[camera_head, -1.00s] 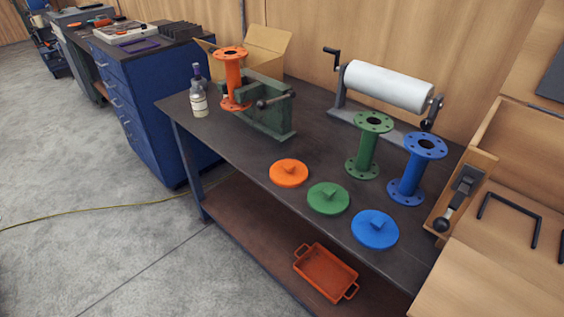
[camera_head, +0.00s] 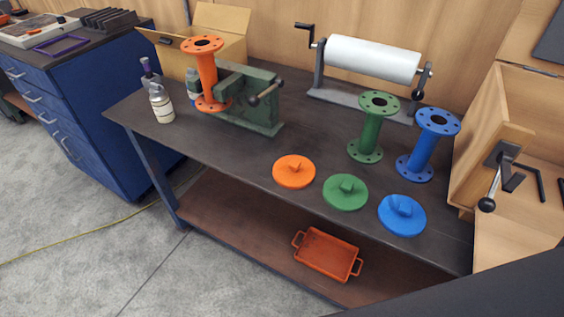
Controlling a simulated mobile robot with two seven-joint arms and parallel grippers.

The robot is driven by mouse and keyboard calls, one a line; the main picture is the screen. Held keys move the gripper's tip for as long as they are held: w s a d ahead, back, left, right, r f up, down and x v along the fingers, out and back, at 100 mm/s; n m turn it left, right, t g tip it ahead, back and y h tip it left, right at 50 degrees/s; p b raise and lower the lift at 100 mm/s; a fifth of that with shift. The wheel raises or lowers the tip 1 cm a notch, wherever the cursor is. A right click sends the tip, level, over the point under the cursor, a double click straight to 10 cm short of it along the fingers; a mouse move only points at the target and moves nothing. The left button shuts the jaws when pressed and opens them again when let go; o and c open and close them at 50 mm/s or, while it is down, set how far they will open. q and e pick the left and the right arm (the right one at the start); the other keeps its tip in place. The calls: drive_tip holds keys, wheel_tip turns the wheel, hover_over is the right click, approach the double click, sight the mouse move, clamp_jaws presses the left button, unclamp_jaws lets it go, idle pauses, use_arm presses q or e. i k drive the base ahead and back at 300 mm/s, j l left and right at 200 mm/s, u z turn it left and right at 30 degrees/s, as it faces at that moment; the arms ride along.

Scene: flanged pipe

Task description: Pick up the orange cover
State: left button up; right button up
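The orange cover (camera_head: 294,171) is a flat round disc with a small raised handle. It lies on the dark workbench (camera_head: 225,160) near its front edge, left of the green cover (camera_head: 345,192) and the blue cover (camera_head: 402,214). The orange flanged pipe (camera_head: 207,75) stands upright at the green vise (camera_head: 254,100), farther back on the left. Neither of my grippers shows in the head view. A dark shape at the lower right hides part of the floor and the bench's lower right area.
A green pipe (camera_head: 371,127) and a blue pipe (camera_head: 429,145) stand behind the covers. A white roll holder (camera_head: 372,60) is at the back. Bottles (camera_head: 161,104) stand at the left end. A wooden box (camera_head: 497,110) bounds the right. An orange tray (camera_head: 327,254) lies on the lower shelf.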

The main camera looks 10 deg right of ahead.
sight(291, 172)
drive_tip(key=i+j+z, duration=0.1)
drive_tip(key=j, duration=0.3)
drive_tip(key=i+j+z, duration=0.1)
drive_tip(key=j, duration=0.3)
drive_tip(key=i+j+z, duration=0.1)
drive_tip(key=i+j, duration=0.15)
drive_tip(key=j, duration=0.15)
